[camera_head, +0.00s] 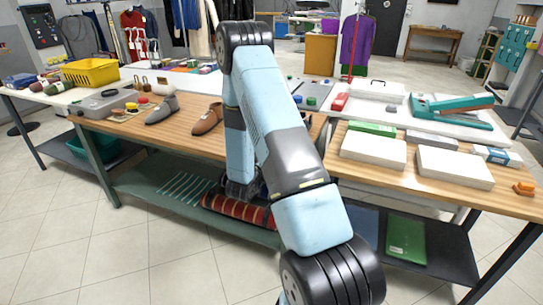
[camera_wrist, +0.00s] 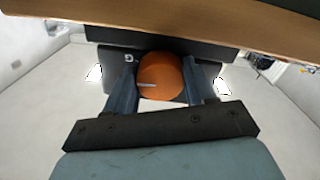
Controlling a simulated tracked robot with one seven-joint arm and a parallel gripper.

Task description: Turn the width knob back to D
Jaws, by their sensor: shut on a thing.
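The orange round width knob (camera_wrist: 165,70) sits on a dark panel below a wooden edge in the wrist view. A white pointer line on its face points to the left.
The wooden table edge (camera_wrist: 240,20) lies close above the panel. A lower shelf holds a green item (camera_head: 406,240). Tiled floor is clear in front.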

